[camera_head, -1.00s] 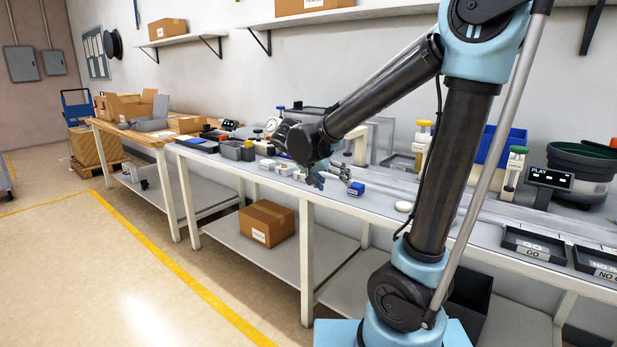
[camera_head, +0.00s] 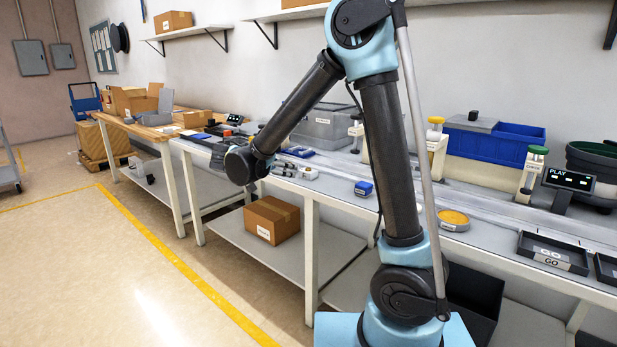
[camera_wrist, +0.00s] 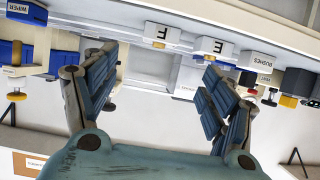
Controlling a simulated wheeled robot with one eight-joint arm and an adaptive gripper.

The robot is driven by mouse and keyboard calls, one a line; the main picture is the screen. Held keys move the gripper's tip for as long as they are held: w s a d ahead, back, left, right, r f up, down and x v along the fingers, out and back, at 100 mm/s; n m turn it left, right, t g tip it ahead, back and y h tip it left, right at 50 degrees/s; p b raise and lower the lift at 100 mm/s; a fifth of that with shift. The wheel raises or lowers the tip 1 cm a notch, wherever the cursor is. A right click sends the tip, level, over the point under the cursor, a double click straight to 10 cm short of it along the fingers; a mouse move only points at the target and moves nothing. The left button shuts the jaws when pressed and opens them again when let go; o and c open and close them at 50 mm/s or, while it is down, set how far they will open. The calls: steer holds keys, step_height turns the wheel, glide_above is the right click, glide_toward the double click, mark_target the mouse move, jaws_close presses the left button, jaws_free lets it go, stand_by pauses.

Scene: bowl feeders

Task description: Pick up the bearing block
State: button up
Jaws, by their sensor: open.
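My gripper (camera_wrist: 160,88) is open in the wrist view, with its two blue-grey fingers wide apart and nothing held between them. In the head view my forearm and wrist mostly hide the gripper, by the bench's front edge. Small pale parts (camera_head: 283,168) lie on the bench to the right of my wrist.
The long bench (camera_head: 335,190) has a blue-topped block (camera_head: 363,188), a round yellow-topped dish (camera_head: 453,219) and a dark GO tray (camera_head: 552,251). A blue bin (camera_head: 500,145) stands at the back. A cardboard box (camera_head: 271,220) sits on the lower shelf. The floor in front is clear.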

glide_toward(306, 171)
steer(key=x, duration=0.4)
steer(key=shift+d, duration=0.25)
steer(key=shift+x, duration=2.75)
steer(key=shift+w+a, duration=0.1)
steer(key=shift+w, duration=0.05)
steer(key=shift+c, duration=0.6)
steer(key=c, duration=1.2)
